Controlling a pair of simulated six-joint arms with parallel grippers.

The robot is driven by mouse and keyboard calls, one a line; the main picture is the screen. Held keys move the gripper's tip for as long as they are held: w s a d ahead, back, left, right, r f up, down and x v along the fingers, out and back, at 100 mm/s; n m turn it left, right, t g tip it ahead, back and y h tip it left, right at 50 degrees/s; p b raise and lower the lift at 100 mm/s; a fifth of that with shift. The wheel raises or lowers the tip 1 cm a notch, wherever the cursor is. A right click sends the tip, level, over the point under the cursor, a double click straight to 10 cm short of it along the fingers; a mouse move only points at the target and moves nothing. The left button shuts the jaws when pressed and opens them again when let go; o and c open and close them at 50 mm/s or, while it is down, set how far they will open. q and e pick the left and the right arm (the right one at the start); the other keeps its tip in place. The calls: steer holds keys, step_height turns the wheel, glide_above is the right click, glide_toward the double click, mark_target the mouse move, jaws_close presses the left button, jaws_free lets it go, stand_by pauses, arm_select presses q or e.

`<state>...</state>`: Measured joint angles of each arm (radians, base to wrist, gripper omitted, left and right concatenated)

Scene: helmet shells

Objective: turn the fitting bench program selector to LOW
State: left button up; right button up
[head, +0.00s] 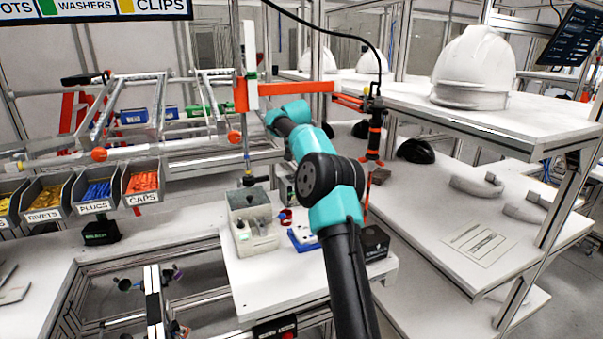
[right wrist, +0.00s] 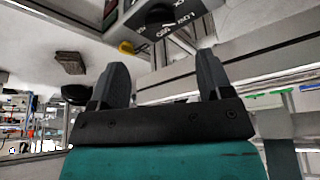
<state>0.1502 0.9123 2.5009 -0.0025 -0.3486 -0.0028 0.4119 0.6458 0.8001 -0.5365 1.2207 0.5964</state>
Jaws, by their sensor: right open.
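The program selector, a black knob (right wrist: 160,14), shows at the top edge of the right wrist view on a grey panel (right wrist: 195,9). White lettering around it is turned and partly cut off, and I cannot tell which word the knob points at. My right gripper (right wrist: 161,62) is open and empty, its two dark fingers apart, below the knob in the picture and not touching it. In the head view my right arm reaches up the middle, and its fingers cannot be made out there. My left gripper is not in view.
A yellow knob (right wrist: 126,47) sits at the panel's left edge. In the head view, a grey box (head: 252,222) stands on the white bench. Labelled bins (head: 92,193) are at left, and a white helmet (head: 474,65) is on the right shelf. An orange bar (head: 300,88) crosses near my arm.

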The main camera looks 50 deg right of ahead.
steer(key=x, duration=0.9)
steer(key=c, duration=0.9)
